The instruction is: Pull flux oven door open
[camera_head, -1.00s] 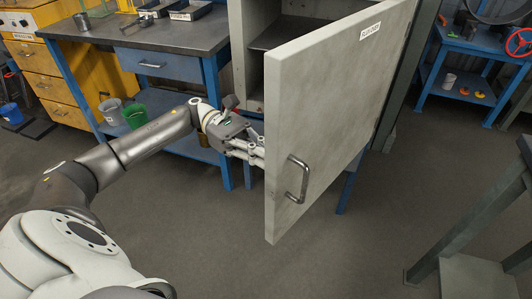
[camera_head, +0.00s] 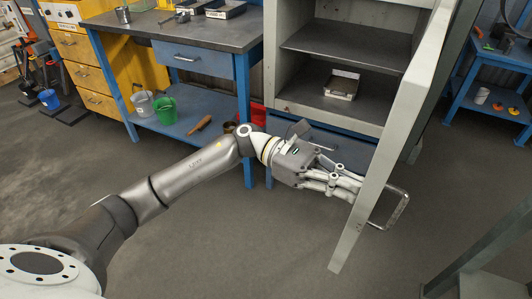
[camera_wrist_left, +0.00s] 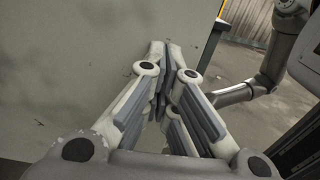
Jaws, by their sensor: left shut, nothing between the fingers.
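The grey flux oven door (camera_head: 396,125) stands wide open and shows nearly edge-on in the head view. Its metal handle (camera_head: 399,211) sticks out on the far side, to the right. The oven cabinet (camera_head: 275,60) is open, with its shelves in view. My left gripper (camera_head: 356,188) is shut and empty, with its fingertips at the inner face of the door, left of the handle. In the left wrist view the shut fingers (camera_wrist_left: 158,50) lie against or close to the plain grey door face (camera_wrist_left: 70,60); I cannot tell whether they touch. My right gripper is not in view.
A small metal tray (camera_head: 342,85) lies on a cabinet shelf. A blue workbench (camera_head: 215,35) with buckets on its lower shelf stands left of the oven. Another blue bench (camera_head: 492,70) stands at the right. The floor in front of the oven is clear.

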